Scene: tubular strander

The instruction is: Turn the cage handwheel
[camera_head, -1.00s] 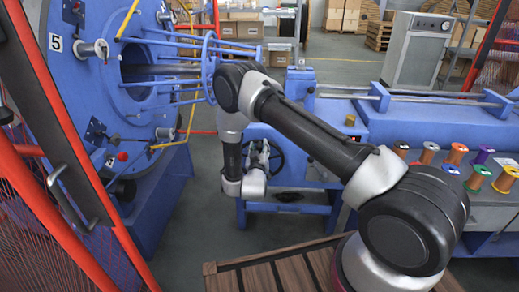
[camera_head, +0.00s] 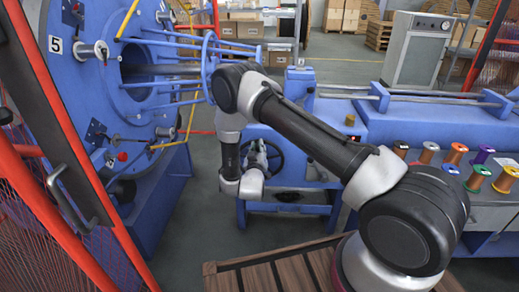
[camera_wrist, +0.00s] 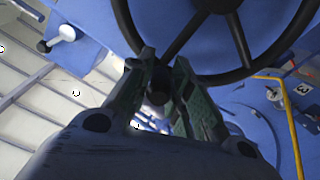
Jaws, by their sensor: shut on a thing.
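The cage handwheel (camera_head: 281,164) is a black spoked wheel on the front of the blue machine stand, partly hidden by my arm in the head view. In the wrist view its rim (camera_wrist: 232,78) and spokes fill the upper right. My gripper (camera_wrist: 160,72) is at the lower left of the rim, its two fingers on either side of a dark handle (camera_wrist: 158,88) at the wheel and shut on it. In the head view, my gripper (camera_head: 258,153) is in front of the wheel's left side, and the contact is too small to make out.
The blue round cage (camera_head: 75,95), with rods and a plate marked 5, stands at the left. A red guard frame (camera_head: 60,110) is nearer me. Several coloured spools (camera_head: 455,155) stand on a bench at the right. Grey floor is open below the stand.

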